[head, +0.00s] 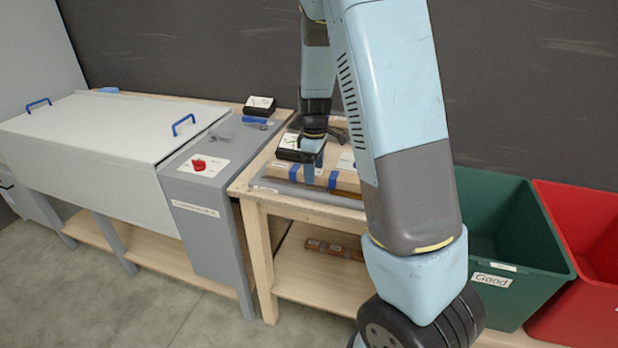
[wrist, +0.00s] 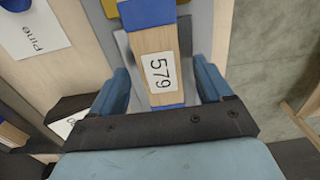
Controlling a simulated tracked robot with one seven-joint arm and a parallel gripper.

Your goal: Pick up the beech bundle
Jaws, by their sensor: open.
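A light wood bundle (wrist: 155,46) with blue bands and a white label reading 579 lies between the fingers of my gripper (wrist: 162,84) in the wrist view. My gripper is open, one finger on each side of the bundle, with gaps showing. In the head view, my gripper (head: 313,168) points down over the light wood pieces with blue bands (head: 345,182) on the small wooden table. My arm hides part of them. I cannot read a species name on the bundle.
A card reading Pine (wrist: 32,30) lies to the left in the wrist view. A grey machine (head: 110,135) stands left of the table (head: 258,215). A green bin (head: 505,235) labelled Good and a red bin (head: 590,250) stand right. A dark reddish-brown piece (head: 333,249) lies on the lower shelf.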

